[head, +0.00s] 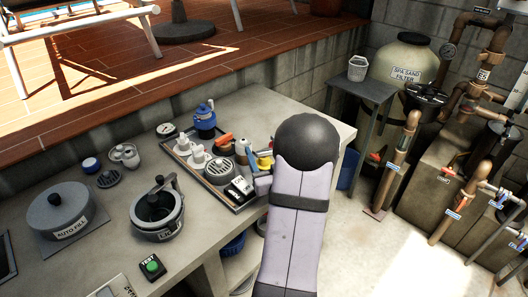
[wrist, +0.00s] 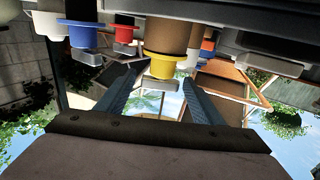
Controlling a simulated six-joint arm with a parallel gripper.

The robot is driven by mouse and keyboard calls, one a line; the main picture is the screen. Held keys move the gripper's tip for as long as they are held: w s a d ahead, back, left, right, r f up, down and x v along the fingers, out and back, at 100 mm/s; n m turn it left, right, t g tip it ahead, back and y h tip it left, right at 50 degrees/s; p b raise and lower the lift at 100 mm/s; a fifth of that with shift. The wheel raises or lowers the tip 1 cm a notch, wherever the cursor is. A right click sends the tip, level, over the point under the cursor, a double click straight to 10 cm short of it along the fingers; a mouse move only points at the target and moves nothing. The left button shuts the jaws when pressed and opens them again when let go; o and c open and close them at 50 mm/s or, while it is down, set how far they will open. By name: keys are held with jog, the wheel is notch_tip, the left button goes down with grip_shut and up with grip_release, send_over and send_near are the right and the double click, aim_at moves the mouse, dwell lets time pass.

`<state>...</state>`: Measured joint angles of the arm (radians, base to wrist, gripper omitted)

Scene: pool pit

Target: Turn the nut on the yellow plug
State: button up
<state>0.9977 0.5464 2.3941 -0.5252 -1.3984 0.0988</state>
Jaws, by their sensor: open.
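The yellow plug (head: 265,161) stands among other fittings at the right end of a tray on the counter. In the wrist view, which looks upside down, the yellow plug (wrist: 166,40) has a tan-yellow round body and a wider bright yellow flange. In the head view my gripper (head: 262,185) is mostly hidden behind my arm.
The dark tray (head: 205,180) holds several fittings close together. Blue (wrist: 82,35) and red (wrist: 123,35) plugs stand beside the yellow one in the wrist view. A skimmer pot (head: 157,212) stands left of the tray. The counter's back right corner (head: 265,110) is clear.

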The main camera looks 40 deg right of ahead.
aim_at(265, 152)
jog(key=b+v, duration=0.1)
jog(key=v, duration=0.3)
jog(key=shift+s, duration=0.3)
jog(key=shift+s+a+r+p, duration=0.2)
jog(key=shift+p, duration=0.25)
jog(key=p, duration=0.2)
jog(key=shift+s+p, duration=0.2)
jog(key=shift+p, duration=0.2)
jog(key=s+p, duration=0.1)
jog(key=p, duration=0.1)
jog(key=shift+a+p, duration=0.3)
jog(key=shift+p, duration=0.05)
jog(key=shift+s+a+f+p, duration=0.1)
jog(key=shift+a+p, duration=0.05)
jog(key=shift+p, duration=0.3)
jog(key=shift+s, duration=0.15)
jog(key=shift+f+p, duration=0.1)
jog(key=shift+p, duration=0.2)
